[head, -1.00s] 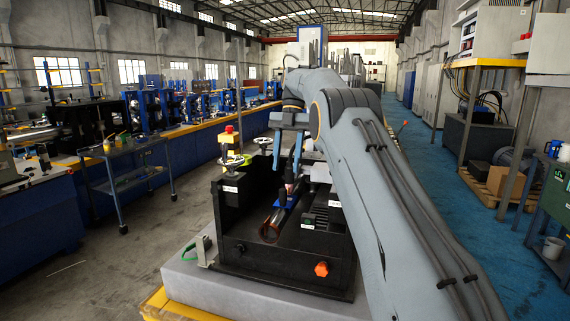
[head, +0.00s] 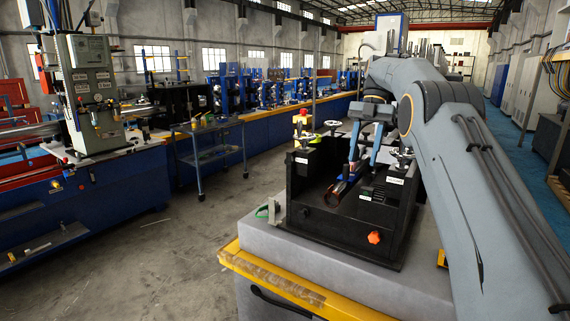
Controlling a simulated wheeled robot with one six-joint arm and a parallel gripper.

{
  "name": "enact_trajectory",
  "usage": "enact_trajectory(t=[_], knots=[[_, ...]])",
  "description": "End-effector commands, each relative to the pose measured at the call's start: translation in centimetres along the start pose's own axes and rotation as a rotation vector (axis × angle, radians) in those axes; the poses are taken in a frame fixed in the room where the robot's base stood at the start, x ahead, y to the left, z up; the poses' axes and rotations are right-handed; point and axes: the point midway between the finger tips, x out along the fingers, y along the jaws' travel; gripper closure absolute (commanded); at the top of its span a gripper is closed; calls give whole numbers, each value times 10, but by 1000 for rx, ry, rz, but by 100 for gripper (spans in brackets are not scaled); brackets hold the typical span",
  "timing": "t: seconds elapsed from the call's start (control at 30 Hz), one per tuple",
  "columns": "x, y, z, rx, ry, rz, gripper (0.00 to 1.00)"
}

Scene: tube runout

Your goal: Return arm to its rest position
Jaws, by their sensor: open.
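My gripper (head: 363,156) hangs at the end of my grey arm in the head view, over the black runout fixture. Its two blue fingers are apart, and I see nothing held between them. A copper-coloured tube (head: 338,190) lies in the black fixture (head: 309,212), just below and left of the fingers. I cannot tell whether the fingertips touch anything there. My arm covers the right side and part of the back of the fixture.
The fixture stands on a grey block (head: 292,264) with a yellow edge. An orange knob (head: 374,237) sticks out of its front. A dark cart (head: 213,150) and a blue machine line (head: 258,124) stand to the left. Open grey floor (head: 140,250) lies between.

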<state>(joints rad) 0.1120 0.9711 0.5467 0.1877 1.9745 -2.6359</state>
Motion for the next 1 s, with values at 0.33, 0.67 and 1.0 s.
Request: enact_trajectory(t=[0.33, 0.67, 1.0], knots=[[5, -11, 6, 160, -23, 15, 59], [26, -9, 1, 445, -71, 34, 59], [82, -22, -27, 1004, -159, 113, 59]])
